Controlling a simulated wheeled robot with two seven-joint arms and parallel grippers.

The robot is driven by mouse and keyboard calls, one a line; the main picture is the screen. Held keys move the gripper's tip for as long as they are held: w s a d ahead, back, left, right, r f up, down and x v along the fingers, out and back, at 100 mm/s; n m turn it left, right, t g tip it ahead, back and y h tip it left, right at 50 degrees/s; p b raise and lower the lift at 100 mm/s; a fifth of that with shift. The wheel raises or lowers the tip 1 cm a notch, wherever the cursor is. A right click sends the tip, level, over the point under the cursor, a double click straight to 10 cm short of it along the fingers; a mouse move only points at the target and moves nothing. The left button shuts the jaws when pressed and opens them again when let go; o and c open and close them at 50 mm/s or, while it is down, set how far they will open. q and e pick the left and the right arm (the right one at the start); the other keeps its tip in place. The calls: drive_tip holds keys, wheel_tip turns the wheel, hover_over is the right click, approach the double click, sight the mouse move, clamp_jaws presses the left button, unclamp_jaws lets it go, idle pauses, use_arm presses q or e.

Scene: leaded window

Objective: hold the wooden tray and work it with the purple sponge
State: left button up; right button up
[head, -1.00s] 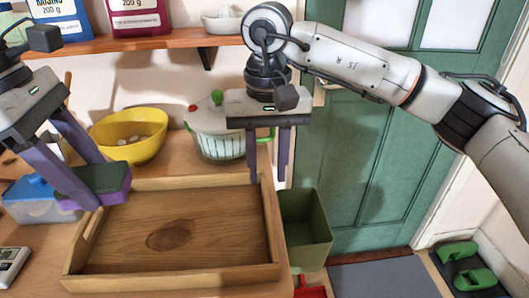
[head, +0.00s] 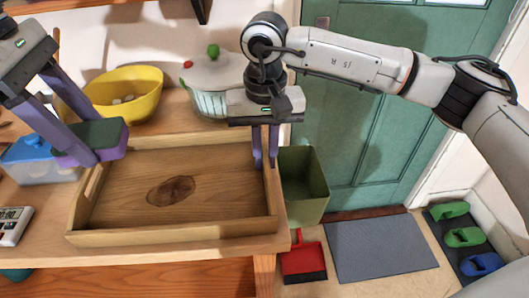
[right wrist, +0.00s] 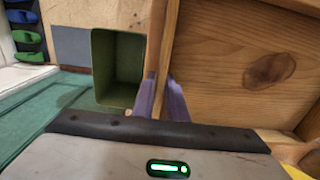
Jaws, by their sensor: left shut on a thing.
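The wooden tray (head: 120,238) lies on the worktop with its knotted floor bare. My left gripper (head: 88,143) is shut on the purple sponge (head: 112,150), which has a dark green upper layer, and holds it over the tray's left end. My right gripper (head: 265,158) points down at the tray's right wall. In the right wrist view its fingers (right wrist: 162,100) stand on either side of that wall (right wrist: 162,55), very close to it. I cannot tell whether both fingers press on the wood.
A green bin (head: 305,195) stands just right of the tray, beyond the worktop edge. A yellow bowl (head: 125,95) and a lidded spinner (head: 208,90) stand behind the tray. A lidded box (head: 38,162) and a timer (head: 12,225) are at left. A red dustpan (head: 302,262) lies below.

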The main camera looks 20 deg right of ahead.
idle(2.2)
use_arm(q)
drive_tip(key=d+f, duration=0.8)
drive_tip(key=d, duration=0.4)
hover_over(197, 186)
drive_tip(key=a, duration=0.1)
drive_tip(key=shift+w+f, duration=0.1)
drive_tip(key=shift+f, duration=2.7)
drive_tip(key=shift+f, duration=1)
drive_tip(key=shift+a, duration=0.1)
